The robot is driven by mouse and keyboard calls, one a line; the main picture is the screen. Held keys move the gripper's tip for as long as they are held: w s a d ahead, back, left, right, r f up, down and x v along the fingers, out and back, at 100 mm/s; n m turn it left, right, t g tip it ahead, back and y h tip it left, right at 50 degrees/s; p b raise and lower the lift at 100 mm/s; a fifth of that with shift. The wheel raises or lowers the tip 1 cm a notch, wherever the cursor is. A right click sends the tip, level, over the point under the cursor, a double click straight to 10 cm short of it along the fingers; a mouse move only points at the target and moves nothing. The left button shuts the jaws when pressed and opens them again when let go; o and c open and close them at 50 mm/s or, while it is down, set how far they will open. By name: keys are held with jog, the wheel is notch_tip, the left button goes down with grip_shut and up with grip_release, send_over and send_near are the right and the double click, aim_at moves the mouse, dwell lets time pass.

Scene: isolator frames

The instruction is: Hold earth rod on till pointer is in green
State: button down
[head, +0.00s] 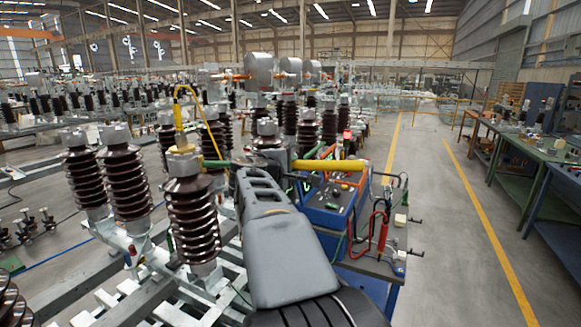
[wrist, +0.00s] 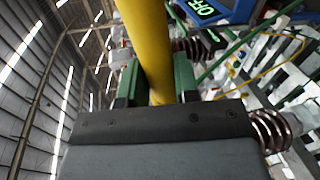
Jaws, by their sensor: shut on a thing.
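The yellow earth rod (head: 328,165) lies roughly level in the head view, beyond the end of my arm and above a blue box. In the wrist view the rod (wrist: 146,40) runs between the green jaws of my gripper (wrist: 157,80), which are shut on it. My arm hides part of the rod and most of the gripper in the head view. The blue box (head: 322,217) has small controls on top. In the wrist view a blue unit has a green lit display (wrist: 205,8) reading OFF. I cannot make out a pointer or a green band. Whether the rod's end touches anything is unclear.
Brown ribbed insulators (head: 192,212) with metal caps stand close left of my arm. One carries a yellow hooked piece (head: 180,112). Red and black leads (head: 381,230) hang right of the blue box. Workbenches (head: 520,155) line the right; the aisle floor (head: 455,240) is clear.

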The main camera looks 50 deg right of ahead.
aim_at(301, 168)
jog(key=shift+w+a, duration=0.2)
jog(key=shift+w, duration=0.4)
dwell(2.9)
dwell(0.4)
jog(key=shift+s+d+b, duration=0.2)
jog(key=shift+s+b, duration=0.05)
jog(key=shift+s, duration=0.5)
jog(key=shift+s+d+b, duration=0.2)
jog(key=shift+s+d, duration=0.05)
jog(key=shift+s, duration=0.55)
jog(key=shift+s+d+b, duration=0.2)
jog(key=shift+s+b, duration=0.05)
jog(key=shift+s, duration=0.5)
jog(key=shift+s+d, duration=0.2)
jog(key=shift+s, duration=0.65)
jog(key=shift+s+d, duration=0.2)
jog(key=shift+s, duration=0.65)
jog(key=shift+s+d, duration=0.2)
jog(key=shift+s, duration=0.65)
